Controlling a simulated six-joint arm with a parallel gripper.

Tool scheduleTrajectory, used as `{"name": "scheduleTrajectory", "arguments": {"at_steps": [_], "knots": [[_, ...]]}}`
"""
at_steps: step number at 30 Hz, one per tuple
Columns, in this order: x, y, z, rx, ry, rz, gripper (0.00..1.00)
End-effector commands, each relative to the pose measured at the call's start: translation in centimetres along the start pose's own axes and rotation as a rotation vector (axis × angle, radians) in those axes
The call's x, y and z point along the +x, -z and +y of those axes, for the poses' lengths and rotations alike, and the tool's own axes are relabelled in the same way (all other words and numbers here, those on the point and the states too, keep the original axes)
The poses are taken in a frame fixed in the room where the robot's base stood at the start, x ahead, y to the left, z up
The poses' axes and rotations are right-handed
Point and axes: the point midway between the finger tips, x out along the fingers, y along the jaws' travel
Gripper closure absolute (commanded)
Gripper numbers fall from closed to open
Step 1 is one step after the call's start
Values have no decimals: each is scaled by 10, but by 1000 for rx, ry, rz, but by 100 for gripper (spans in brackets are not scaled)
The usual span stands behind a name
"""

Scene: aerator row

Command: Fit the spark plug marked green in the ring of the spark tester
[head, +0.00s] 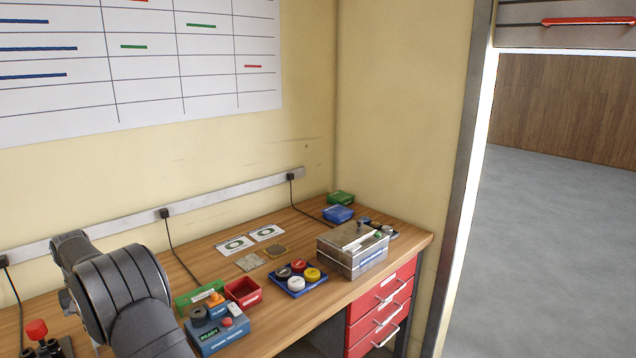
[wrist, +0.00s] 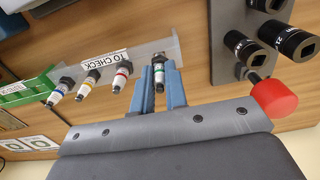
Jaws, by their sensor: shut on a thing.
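In the wrist view, my gripper (wrist: 160,80) has its two blue fingers shut on the spark plug marked green (wrist: 159,76). That plug is at the right end of a pale rack (wrist: 150,55) labelled TO CHECK; I cannot tell whether it is clear of the rack. Plugs marked red (wrist: 122,76), yellow (wrist: 89,85) and blue (wrist: 58,92) stand in a row to its left. In the head view, a blue box (head: 221,337) with a READY label, a dark ring (head: 198,314) and a red button looks like the spark tester. My gripper and the plugs are hidden there.
Near the blue box are a green bin (head: 187,302) and a red bin (head: 243,291). A blue tray (head: 292,292) with coloured caps and a metal box (head: 352,252) stand farther right. In the wrist view, black sockets (wrist: 245,48) and a red knob (wrist: 274,98) are close on the right.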

Motion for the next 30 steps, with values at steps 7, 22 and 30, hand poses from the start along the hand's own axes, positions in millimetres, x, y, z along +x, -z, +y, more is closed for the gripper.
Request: {"name": "scheduleTrajectory", "arguments": {"at_steps": [7,22,30], "knots": [[-18,0,0,0,0,0,100],[-18,0,0,0,0,-1,100],[-48,9,20,128,1,4,100]]}}
